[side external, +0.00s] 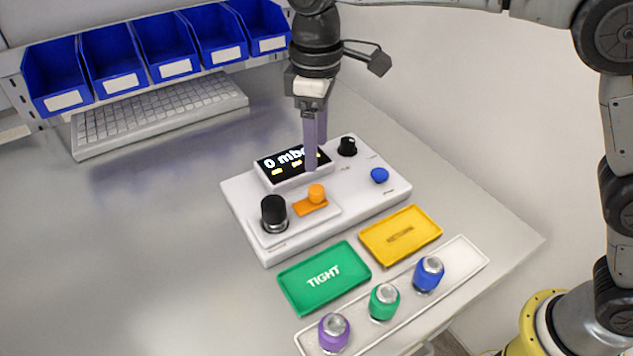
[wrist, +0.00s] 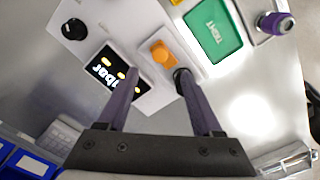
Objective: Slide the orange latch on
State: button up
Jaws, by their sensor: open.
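The orange latch (side external: 313,199) is a flat orange slider with a round knob, on a raised plate of the white device (side external: 365,208). It also shows in the wrist view (wrist: 161,53). A black cylinder (side external: 274,212) stands beside it on the same plate. The display (side external: 285,164) behind it reads "0 mbar", partly covered by a finger. My gripper (side external: 316,155) is open and empty, pointing down above the device, behind the latch in the side view. In the wrist view its purple fingers (wrist: 160,85) are apart, with the latch beyond the tips, between their lines.
A green "TIGHT" tray (side external: 308,297) and a yellow tray (side external: 400,226) lie in front of the device. A white tray (side external: 468,256) holds purple, green and blue capped parts. A black knob (side external: 347,146) and blue button (side external: 379,175) are on the device. Blue bins and a keyboard (side external: 160,113) stand behind.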

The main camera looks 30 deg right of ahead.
aim_at(317, 188)
notch_tip(317, 188, down, 9)
jog(key=shift+f, duration=0.15)
dwell(0.4)
grip_shut()
dwell(1.2)
